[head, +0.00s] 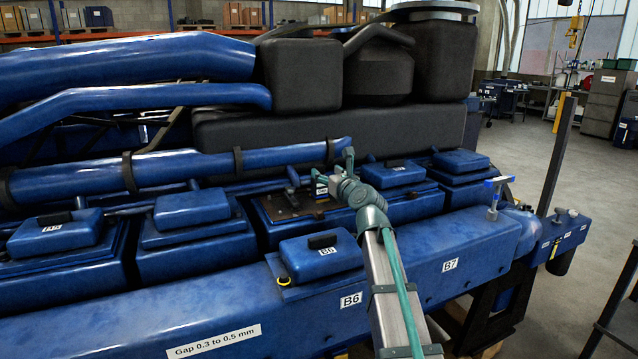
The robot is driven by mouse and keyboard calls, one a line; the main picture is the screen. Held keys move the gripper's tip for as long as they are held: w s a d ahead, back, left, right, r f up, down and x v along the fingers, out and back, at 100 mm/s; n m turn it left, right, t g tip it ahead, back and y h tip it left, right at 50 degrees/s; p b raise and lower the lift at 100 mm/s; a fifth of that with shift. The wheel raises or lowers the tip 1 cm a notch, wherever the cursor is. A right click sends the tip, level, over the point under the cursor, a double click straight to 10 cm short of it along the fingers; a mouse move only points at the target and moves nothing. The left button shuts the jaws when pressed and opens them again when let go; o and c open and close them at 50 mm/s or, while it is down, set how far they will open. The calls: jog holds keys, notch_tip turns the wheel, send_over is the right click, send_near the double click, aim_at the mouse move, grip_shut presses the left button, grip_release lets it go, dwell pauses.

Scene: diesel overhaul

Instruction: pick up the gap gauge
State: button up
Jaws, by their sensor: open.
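My gripper (331,173) is open over the uncovered cylinder head (290,208) in the middle of the engine. My arm reaches up to it from the bottom of the head view. I cannot pick out the gap gauge with certainty. Small parts on the open head are partly hidden by my gripper and too small to tell apart. A T-shaped tool (496,194) with a blue top stands upright on the right end of the engine's ledge, well apart from my gripper.
Closed covers (192,209) flank the open head. A blue pipe (230,163) runs close behind my gripper. A blue holder (562,232) with small labelled items and an upright post (562,150) stand at the right.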

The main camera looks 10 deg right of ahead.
aim_at(321, 167)
jog(key=p+x, duration=0.2)
jog(key=x, duration=0.3)
jog(key=shift+w+r, duration=0.15)
jog(key=shift+w, duration=0.05)
jog(key=shift+w+a, duration=0.15)
jog(key=shift+w, duration=0.35)
grip_shut()
